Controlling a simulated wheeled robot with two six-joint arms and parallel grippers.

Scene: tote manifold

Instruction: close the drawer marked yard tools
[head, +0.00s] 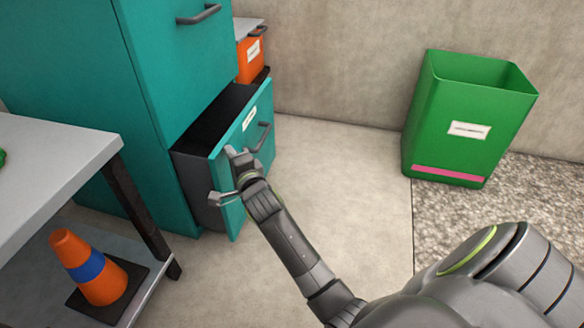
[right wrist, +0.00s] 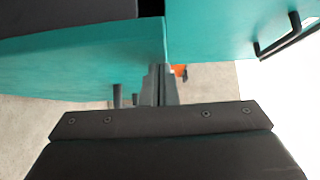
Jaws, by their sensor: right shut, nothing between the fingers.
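A teal cabinet (head: 178,75) stands at the left in the head view. Its lower drawer (head: 236,195) is pulled out, with its dark inside showing. A white label (head: 250,118) is on the drawer front, too small to read, and a dark handle (head: 264,138) shows beside it. My right gripper (head: 234,156) is shut and empty at the drawer's front face. In the right wrist view its fingers (right wrist: 159,86) are together close to a teal panel (right wrist: 75,65); I cannot tell whether they touch it. My left gripper is not in view.
A grey table (head: 45,165) stands at the left, with an orange cone (head: 88,268) on its lower shelf. An orange bin (head: 250,58) is behind the drawer. A green bin (head: 460,105) stands at the right. The floor (head: 345,185) between drawer and green bin is clear.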

